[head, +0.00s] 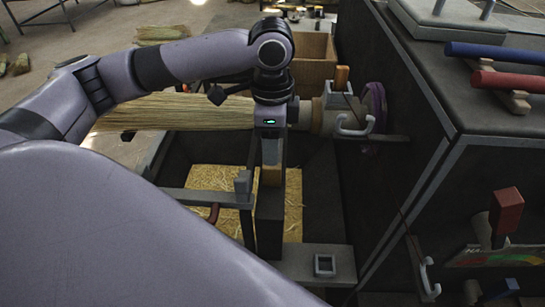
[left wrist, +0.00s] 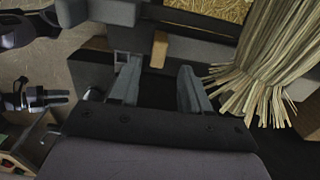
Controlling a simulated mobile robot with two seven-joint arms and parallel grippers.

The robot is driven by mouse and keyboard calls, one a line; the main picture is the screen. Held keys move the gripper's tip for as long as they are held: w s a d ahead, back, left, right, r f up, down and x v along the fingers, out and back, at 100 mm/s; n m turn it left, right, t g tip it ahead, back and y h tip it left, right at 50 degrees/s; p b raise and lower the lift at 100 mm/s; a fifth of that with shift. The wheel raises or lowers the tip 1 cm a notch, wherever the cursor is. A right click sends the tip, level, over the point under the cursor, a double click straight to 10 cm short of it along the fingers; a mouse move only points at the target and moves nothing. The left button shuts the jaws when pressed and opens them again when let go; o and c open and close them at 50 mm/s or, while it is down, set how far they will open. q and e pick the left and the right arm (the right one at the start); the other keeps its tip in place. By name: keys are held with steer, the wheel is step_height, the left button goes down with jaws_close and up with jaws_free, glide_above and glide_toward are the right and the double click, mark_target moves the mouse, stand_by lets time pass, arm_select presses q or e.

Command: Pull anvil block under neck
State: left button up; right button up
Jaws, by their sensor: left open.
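A dark post with a wooden block (head: 270,176) on top, which looks like the anvil block, stands in the machine's front recess. The wooden block also shows in the left wrist view (left wrist: 160,48), just beyond and between the fingertips. My left gripper (left wrist: 160,78) is open; no contact with the block is visible. A dark jaw-like shape (left wrist: 45,97), perhaps my right gripper, is too small to read.
A grey rail (head: 205,197) crosses left of the post, above a bed of loose straw (head: 220,182). A cardboard box (head: 312,65) stands behind. The dark machine cabinet (head: 385,130) closes off the right, with a red lever (head: 507,208) on its front.

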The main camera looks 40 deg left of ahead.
mark_target(271, 167)
arm_select(q)
step_height(271, 167, down, 7)
steer(key=shift+s+r, duration=0.1)
steer(key=shift+r, duration=0.1)
jaws_close()
